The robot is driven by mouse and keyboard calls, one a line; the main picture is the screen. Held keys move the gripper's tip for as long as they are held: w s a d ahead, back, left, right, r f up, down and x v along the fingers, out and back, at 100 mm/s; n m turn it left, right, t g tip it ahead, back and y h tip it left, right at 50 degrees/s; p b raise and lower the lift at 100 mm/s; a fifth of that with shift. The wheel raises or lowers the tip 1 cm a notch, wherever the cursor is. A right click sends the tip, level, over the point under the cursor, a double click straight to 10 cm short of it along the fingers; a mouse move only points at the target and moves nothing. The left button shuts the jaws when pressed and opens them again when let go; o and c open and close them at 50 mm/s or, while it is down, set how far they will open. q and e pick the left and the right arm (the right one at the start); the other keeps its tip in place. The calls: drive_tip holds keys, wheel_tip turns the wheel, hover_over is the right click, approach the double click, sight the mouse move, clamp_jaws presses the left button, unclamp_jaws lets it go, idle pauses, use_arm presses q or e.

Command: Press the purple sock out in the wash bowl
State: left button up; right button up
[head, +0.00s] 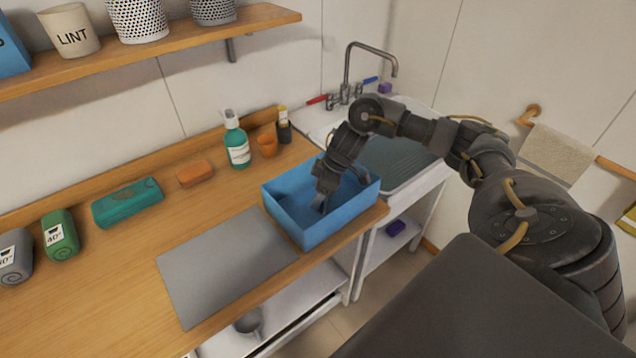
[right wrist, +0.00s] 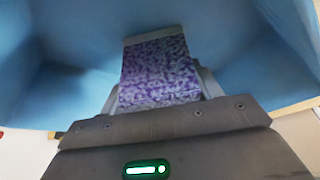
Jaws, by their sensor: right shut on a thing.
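The wash bowl (head: 302,234) is a blue rectangular tub at the right end of the wooden counter. My right gripper (head: 322,207) reaches down inside it from above. In the right wrist view, the purple sock (right wrist: 156,72) is a mottled purple and grey piece held between the fingers of my right gripper (right wrist: 155,85), which is shut on it. Blue bowl walls surround it there. In the head view the sock is hidden by the gripper and the bowl. My left gripper is not in view.
A grey mat (head: 225,262) lies left of the bowl. A sink (head: 395,160) with a tap (head: 368,65) stands behind and right. A soap bottle (head: 237,145), orange cup (head: 267,146), orange block (head: 195,173), teal case (head: 127,203) and green roll (head: 60,236) line the back of the counter.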

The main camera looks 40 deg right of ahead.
drive_tip(key=shift+p, duration=0.35)
idle(0.8)
drive_tip(key=shift+s+f+p, duration=0.1)
drive_tip(key=shift+f+p, duration=0.05)
drive_tip(key=shift+p, duration=0.15)
idle(0.6)
wheel_tip(320, 180, up, 10)
drive_tip(key=p, duration=1)
drive_tip(key=shift+r, duration=2.6)
